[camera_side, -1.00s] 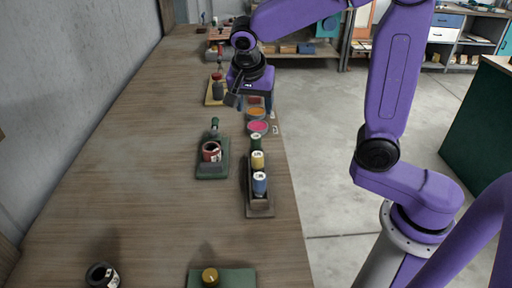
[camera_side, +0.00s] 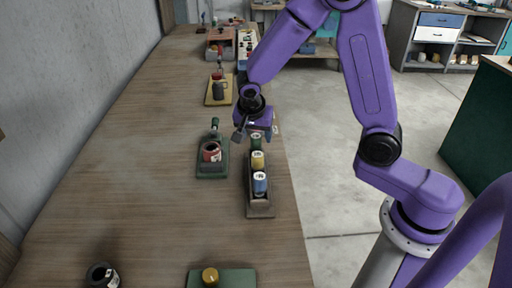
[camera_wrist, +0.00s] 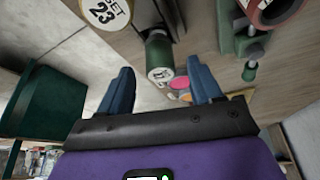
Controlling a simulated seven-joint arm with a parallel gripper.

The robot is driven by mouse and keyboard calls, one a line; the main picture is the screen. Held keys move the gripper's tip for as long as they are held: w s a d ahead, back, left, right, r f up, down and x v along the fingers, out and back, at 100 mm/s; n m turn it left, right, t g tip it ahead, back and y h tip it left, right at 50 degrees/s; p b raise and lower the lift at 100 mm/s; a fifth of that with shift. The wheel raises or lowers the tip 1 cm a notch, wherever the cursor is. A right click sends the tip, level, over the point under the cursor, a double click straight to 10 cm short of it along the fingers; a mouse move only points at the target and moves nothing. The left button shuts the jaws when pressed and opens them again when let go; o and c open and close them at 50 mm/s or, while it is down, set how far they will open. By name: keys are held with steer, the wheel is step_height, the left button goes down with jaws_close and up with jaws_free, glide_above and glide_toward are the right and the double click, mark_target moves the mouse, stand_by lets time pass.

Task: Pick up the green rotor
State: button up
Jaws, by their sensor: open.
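The green rotor (camera_side: 256,140) stands at the far end of a dark rack (camera_side: 259,208) near the table's right edge. A yellow rotor (camera_side: 257,160) and a blue rotor (camera_side: 260,184) stand in the same rack, nearer the camera. My gripper (camera_side: 240,134) is open and empty, just behind and left of the green rotor, pointing down. In the wrist view the green rotor (camera_wrist: 159,60) shows ahead of the gap between my open fingers (camera_wrist: 161,84), apart from them. The yellow rotor's marked top (camera_wrist: 106,12) is cut by the upper edge.
A green fixture (camera_side: 213,172) with a red ring-shaped part (camera_side: 211,152) is left of the rack. A yellow fixture (camera_side: 218,98) stands farther back. A dark ring part (camera_side: 103,276) and a green plate (camera_side: 238,280) are at the front. The table's left-middle is clear.

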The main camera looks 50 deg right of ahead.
steer(key=shift+x, duration=1.25)
jaws_close()
steer(key=shift+r, duration=0.15)
